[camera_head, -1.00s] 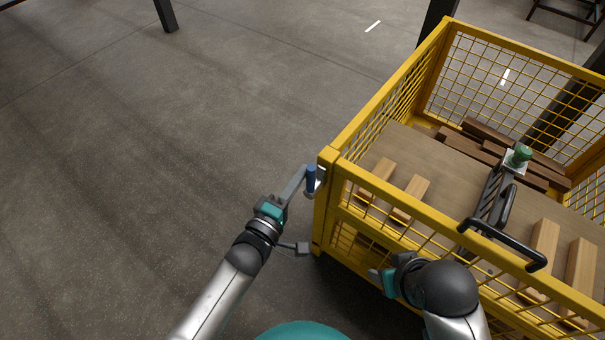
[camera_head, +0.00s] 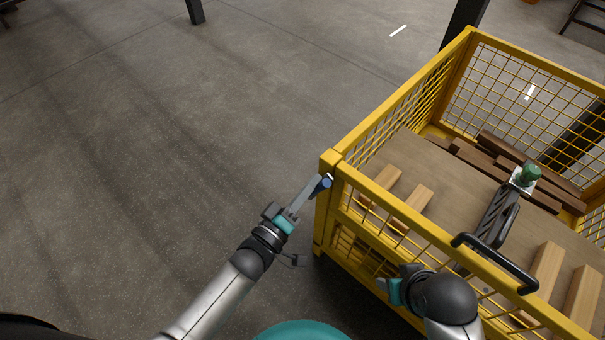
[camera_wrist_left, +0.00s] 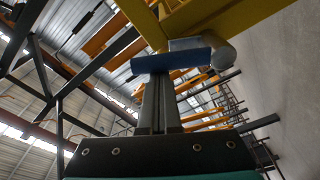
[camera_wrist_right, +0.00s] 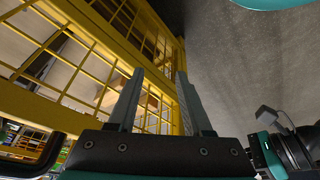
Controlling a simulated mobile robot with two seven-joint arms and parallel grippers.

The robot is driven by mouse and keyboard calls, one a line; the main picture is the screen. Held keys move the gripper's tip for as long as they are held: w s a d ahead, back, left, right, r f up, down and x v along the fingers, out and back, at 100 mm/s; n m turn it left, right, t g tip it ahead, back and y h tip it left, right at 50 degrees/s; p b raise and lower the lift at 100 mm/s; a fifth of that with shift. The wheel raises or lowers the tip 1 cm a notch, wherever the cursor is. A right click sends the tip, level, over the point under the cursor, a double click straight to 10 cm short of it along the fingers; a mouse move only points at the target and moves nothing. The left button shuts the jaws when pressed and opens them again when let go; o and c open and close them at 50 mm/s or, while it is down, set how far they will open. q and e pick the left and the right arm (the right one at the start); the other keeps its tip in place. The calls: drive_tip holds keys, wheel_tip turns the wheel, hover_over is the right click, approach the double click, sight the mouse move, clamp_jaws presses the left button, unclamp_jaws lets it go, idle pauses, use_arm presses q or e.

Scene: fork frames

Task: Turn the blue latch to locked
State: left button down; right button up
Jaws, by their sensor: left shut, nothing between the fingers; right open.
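The blue latch (camera_head: 326,182) is on the near left corner post of the yellow mesh crate (camera_head: 325,215). In the head view its blue handle is seen almost end-on. In the left wrist view the blue handle (camera_wrist_left: 180,60) lies crosswise beside a grey pivot, under the yellow frame. My left gripper (camera_head: 315,187) is shut with nothing between its fingers; its tips are at the handle and seem to touch it. They also show in the left wrist view (camera_wrist_left: 157,78). My right gripper (camera_wrist_right: 158,75) is open and empty by the crate's front mesh.
The crate holds a brown board (camera_head: 455,180), light wooden blocks (camera_head: 413,203), dark planks (camera_head: 510,160) and a black-handled device with a green knob (camera_head: 528,173). Open concrete floor (camera_head: 150,150) lies left of the crate. My right arm is close to the crate's front side.

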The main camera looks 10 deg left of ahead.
use_arm(q)
drive_tip(key=shift+s+d+f+m, duration=0.3)
drive_tip(key=shift+s+d+m, duration=0.15)
drive_tip(key=shift+m, duration=0.55)
drive_tip(key=shift+s+d+f+m+b, duration=0.1)
drive_tip(key=shift+d+m+b, duration=0.2)
drive_tip(key=shift+m, duration=0.2)
drive_tip(key=shift+s+d+f+m+h+b, duration=0.4)
drive_tip(key=shift+f+m+b, duration=0.25)
drive_tip(key=shift+m, duration=0.85)
drive_tip(key=shift+s+d+f+m+h+b, duration=0.3)
drive_tip(key=shift+d+f+m+b, duration=0.4)
drive_tip(key=shift+m, duration=0.8)
drive_tip(key=shift+s+d+f+m+h+b, duration=0.35)
drive_tip(key=shift+f+m, duration=0.45)
drive_tip(key=shift+m, duration=0.7)
use_arm(e)
drive_tip(key=w+a+r+t+y, duration=0.1)
drive_tip(key=w+a+r+t, duration=0.2)
drive_tip(key=r, duration=0.1)
drive_tip(key=shift+a+n+t+y, duration=0.3)
drive_tip(key=shift+a, duration=0.05)
drive_tip(key=shift+w+r, duration=0.1)
